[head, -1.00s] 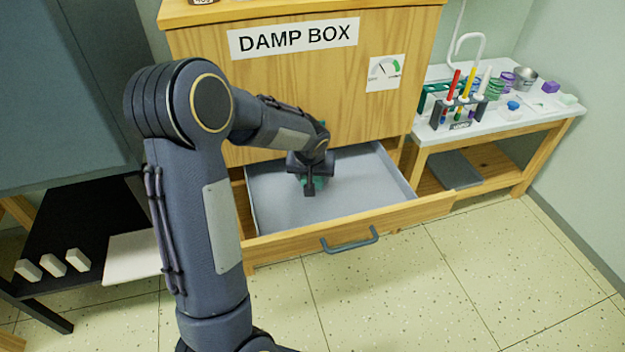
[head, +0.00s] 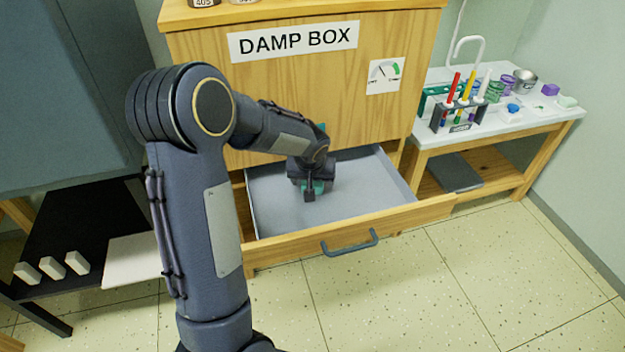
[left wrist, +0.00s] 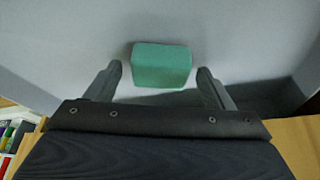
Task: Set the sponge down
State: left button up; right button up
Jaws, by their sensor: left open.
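The sponge (left wrist: 161,65) is a green block. In the left wrist view it rests on the grey floor of the open drawer, between and slightly beyond my left gripper's fingertips, with a gap on each side. In the head view only bits of the sponge (head: 319,187) show around my left gripper (head: 311,190), which is inside the drawer (head: 372,185). My left gripper is open in the left wrist view (left wrist: 160,78). My right gripper is out of view.
The wooden damp box cabinet (head: 300,85) rises behind the drawer. The drawer's front has a grey handle (head: 350,243). A white-topped bench (head: 530,118) with a test tube rack (head: 462,115) stands to the right. A dark shelf (head: 75,235) is at the left.

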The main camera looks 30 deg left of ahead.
pick_arm(q)
jog(key=p+v, duration=0.3)
jog(key=v, duration=0.9)
jog(key=s+d+r+m+h, duration=0.1)
jog(key=s+d+h, duration=0.1)
jog(key=s+d, duration=0.2)
jog(key=s+d+r+m+t+h, duration=0.1)
jog(key=s+d, duration=0.3)
jog(key=s, duration=0.7)
jog(key=s+d+r+m+h, duration=0.1)
jog(key=s+d, duration=0.3)
jog(key=s, duration=0.4)
jog(key=shift+d+r+m+t+h, duration=0.2)
jog(key=shift+r+m+t+h, duration=0.15)
jog(key=shift+h, duration=0.55)
notch_tip(320, 180, up, 25)
jog(key=p, duration=2.4)
jog(key=shift+f+p, duration=0.25)
jog(key=shift+p, duration=0.1)
